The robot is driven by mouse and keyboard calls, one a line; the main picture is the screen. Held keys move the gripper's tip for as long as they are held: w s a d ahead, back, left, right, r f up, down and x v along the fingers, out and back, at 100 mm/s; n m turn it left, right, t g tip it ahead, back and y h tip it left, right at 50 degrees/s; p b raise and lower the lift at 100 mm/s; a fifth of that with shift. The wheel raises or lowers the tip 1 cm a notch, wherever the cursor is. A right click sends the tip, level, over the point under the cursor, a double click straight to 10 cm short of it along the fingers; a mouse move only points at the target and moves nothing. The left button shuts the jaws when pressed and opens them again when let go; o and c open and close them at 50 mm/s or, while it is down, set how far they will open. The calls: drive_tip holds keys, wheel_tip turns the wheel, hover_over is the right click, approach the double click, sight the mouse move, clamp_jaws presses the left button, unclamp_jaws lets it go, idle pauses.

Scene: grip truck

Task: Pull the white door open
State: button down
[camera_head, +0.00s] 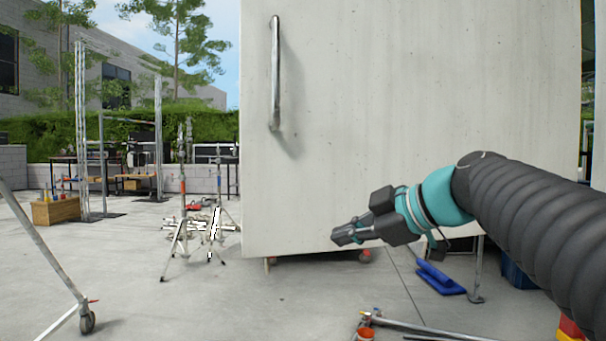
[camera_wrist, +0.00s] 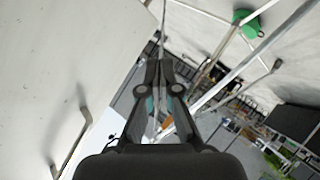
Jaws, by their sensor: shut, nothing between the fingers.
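The white door (camera_head: 420,90) is a large pale flat panel filling the middle and right of the head view. A vertical metal bar handle (camera_head: 275,75) is fixed near its left edge. My gripper (camera_head: 337,236) is in front of the door's lower part, below and right of the handle and apart from it. In the wrist view the door (camera_wrist: 50,60) is on the left, with the handle (camera_wrist: 72,142) tilted at lower left. My gripper (camera_wrist: 160,65) is shut and empty there, pointing past the door's edge.
Light stands (camera_head: 183,215) stand on the concrete left of the door. A wheeled metal leg (camera_head: 50,265) is at the left front. A blue object (camera_head: 440,279) and metal poles (camera_head: 425,328) lie on the floor below my arm. Open floor lies left of the door.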

drive_tip(key=w+r+n+y+b, duration=0.2)
drive_tip(key=w+r+n+y, duration=0.45)
drive_tip(key=r+n, duration=0.6)
approach(276, 149)
drive_tip(key=s+a, duration=0.1)
drive_tip(key=a, duration=0.4)
drive_tip(key=w, duration=0.1)
drive_tip(key=w+p, duration=0.1)
drive_tip(key=shift+w+a+r+m+h, duration=0.15)
drive_tip(key=shift+w+a+m+h, duration=0.1)
drive_tip(key=shift+w+h, duration=0.15)
drive_tip(key=shift+w, duration=0.35)
